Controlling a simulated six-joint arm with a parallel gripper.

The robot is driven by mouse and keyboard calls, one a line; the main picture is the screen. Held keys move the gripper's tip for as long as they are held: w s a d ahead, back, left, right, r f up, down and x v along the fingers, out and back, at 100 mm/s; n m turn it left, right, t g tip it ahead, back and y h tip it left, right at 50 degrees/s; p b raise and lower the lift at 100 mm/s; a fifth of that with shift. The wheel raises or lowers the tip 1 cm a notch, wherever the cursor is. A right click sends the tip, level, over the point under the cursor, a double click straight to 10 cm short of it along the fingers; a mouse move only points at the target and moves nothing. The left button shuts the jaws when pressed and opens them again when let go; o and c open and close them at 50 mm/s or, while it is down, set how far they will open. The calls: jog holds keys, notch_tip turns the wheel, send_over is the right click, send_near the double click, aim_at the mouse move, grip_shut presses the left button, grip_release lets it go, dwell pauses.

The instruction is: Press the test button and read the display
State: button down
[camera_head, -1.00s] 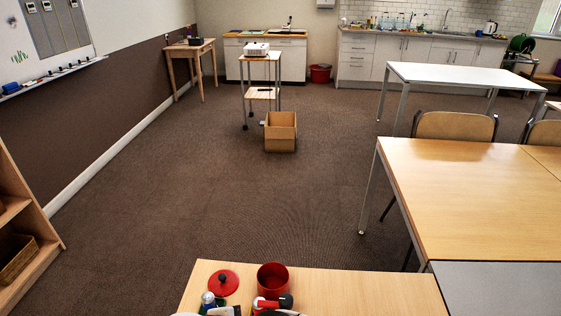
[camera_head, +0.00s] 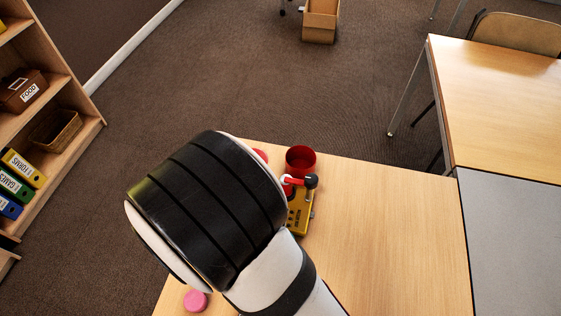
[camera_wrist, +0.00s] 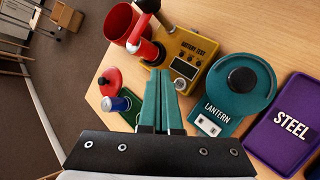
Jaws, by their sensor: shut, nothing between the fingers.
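The yellow battery tester (camera_wrist: 200,42), lettered "BATTERY TEST", lies on the wooden table. In the wrist view a dark display window (camera_wrist: 184,68) shows on its face; I cannot read anything in it. A small round button-like part (camera_wrist: 180,84) sits near its lower edge. My gripper (camera_wrist: 160,74) is shut and empty, its teal fingertips overlapping the tester's near-left edge in the picture; contact cannot be told. In the head view my arm covers the gripper, and part of the tester (camera_head: 299,218) shows beside it.
A red pot (camera_wrist: 118,22) and a red-and-black part (camera_wrist: 146,48) crowd the tester's left side. A blue battery (camera_wrist: 117,104) and red lid (camera_wrist: 108,80) lie left. A teal lantern (camera_wrist: 240,84) and purple "STEEL" tray (camera_wrist: 268,138) lie right. The table's right half (camera_head: 390,230) is clear.

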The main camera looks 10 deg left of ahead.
jog(key=shift+f, duration=1.8)
dwell(0.6)
jog(key=shift+f, duration=0.4)
jog(key=shift+f, duration=0.45)
dwell(0.5)
jog(key=shift+r, duration=0.9)
notch_tip(320, 180, up, 5)
dwell(0.4)
